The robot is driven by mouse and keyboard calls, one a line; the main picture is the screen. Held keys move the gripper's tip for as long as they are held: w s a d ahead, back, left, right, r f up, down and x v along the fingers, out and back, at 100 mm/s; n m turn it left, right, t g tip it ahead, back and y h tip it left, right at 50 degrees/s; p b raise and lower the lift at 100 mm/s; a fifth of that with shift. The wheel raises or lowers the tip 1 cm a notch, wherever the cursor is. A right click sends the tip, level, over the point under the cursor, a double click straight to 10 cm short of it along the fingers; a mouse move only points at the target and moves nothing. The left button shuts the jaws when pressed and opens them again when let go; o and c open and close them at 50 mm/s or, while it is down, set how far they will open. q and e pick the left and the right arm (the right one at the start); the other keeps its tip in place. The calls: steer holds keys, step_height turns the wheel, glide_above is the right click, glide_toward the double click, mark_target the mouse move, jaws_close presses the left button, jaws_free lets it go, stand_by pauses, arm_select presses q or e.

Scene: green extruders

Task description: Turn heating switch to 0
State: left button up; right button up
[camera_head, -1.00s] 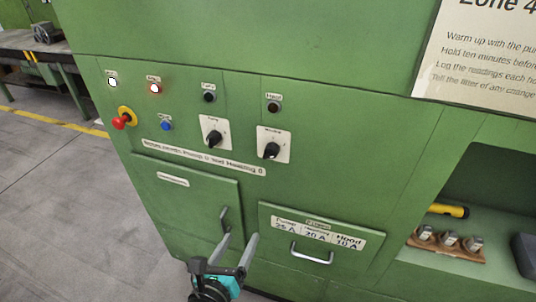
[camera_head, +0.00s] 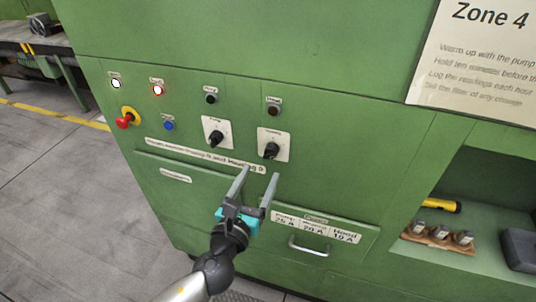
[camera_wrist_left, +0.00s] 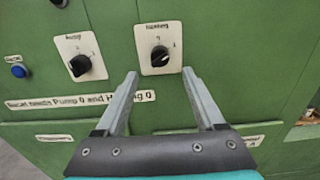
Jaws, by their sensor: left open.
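The heating switch (camera_head: 271,150) is a black rotary knob on a white plate, on the right of the green panel. In the left wrist view the heating switch (camera_wrist_left: 159,56) lies just beyond and between the fingertips, with a gap to them. A second knob, the pump switch (camera_head: 216,138), is left of it and also shows in the left wrist view (camera_wrist_left: 80,66). My left gripper (camera_head: 261,174) is open and empty, just below the heating switch, its fingers pointing up at the panel; it also shows in the left wrist view (camera_wrist_left: 158,78). My right gripper is not in view.
A red emergency button (camera_head: 124,121), blue button (camera_head: 169,125) and lit lamps sit on the panel's left. Below are a label strip (camera_head: 190,153) and a drawer handle (camera_head: 308,247). A recess at right holds a yellow torch (camera_head: 441,205) and small parts.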

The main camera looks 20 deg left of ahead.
mark_target(271, 152)
arm_select(q)
steer(key=w, duration=0.7)
steer(key=shift+d, duration=0.15)
steer(key=shift+c, duration=0.2)
jaws_close()
